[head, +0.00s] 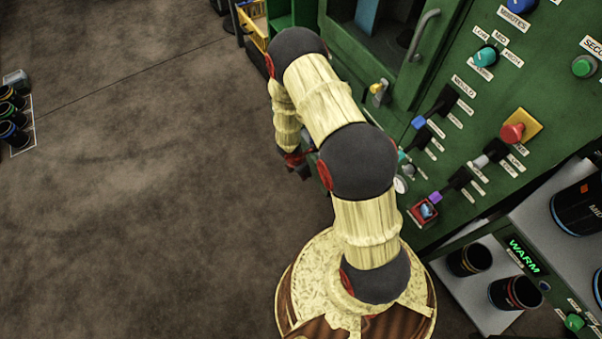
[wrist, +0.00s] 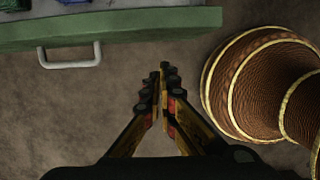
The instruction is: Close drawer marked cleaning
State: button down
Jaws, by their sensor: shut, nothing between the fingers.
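A green drawer front (wrist: 150,27) runs across the top left of the wrist view, with a pale bar handle (wrist: 70,62) on it. Blue and other items show behind its top edge at the picture's top, so the drawer looks pulled out. No marking on it is readable. My gripper (wrist: 163,72) is shut and empty, to the right of the handle and short of the drawer front in the picture, touching neither as far as I can tell. In the head view my gripper (head: 303,166) is partly hidden beside my arm, low by the cabinet; the drawer is not clearly visible there.
A green cabinet (head: 455,140) with knobs, switches and labels stands at the right. A grey warming unit (head: 480,290) with dark cups is at the lower right. A yellow crate (head: 256,22) is at the top. Cups stand at the far left. The floor between is clear.

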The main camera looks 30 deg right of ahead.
jog(key=shift+w+d+r, duration=0.1)
jog(key=shift+d+r, duration=0.1)
jog(key=shift+d, duration=1.4)
jog(key=shift+d, duration=0.1)
